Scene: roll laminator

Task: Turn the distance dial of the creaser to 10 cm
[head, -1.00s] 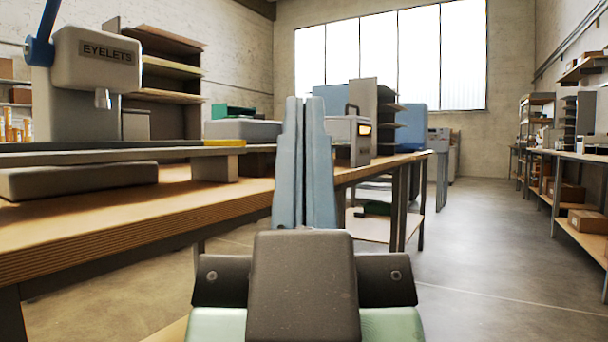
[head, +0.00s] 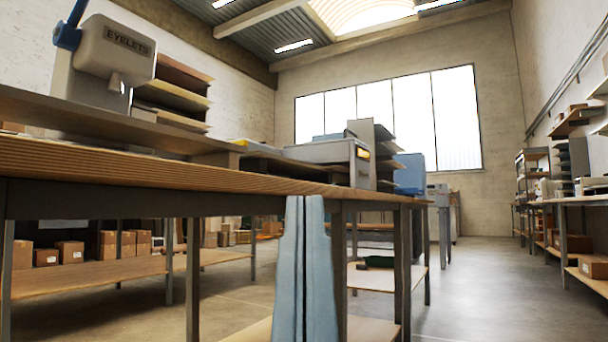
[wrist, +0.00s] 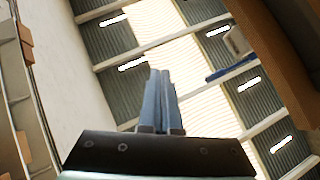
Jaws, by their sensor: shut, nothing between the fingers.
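No distance dial can be made out in either view, and I cannot tell for sure which machine is the creaser. A grey machine with a small lit yellow panel (head: 325,152) stands on the long workbench, right of centre in the head view. My gripper (head: 305,200) points upward at the bottom centre, its two blue-grey fingers shut together with nothing between them. It is in front of the bench's edge, apart from the machines. In the wrist view the shut fingers (wrist: 161,75) show against the ceiling.
The wooden workbench (head: 130,165) crosses the left and middle, its underside and legs showing. A grey press marked EYELETS (head: 112,52) with a blue handle stands on it at left. A blue machine (head: 410,174) stands farther back. Open floor (head: 470,275) lies to the right, before shelving.

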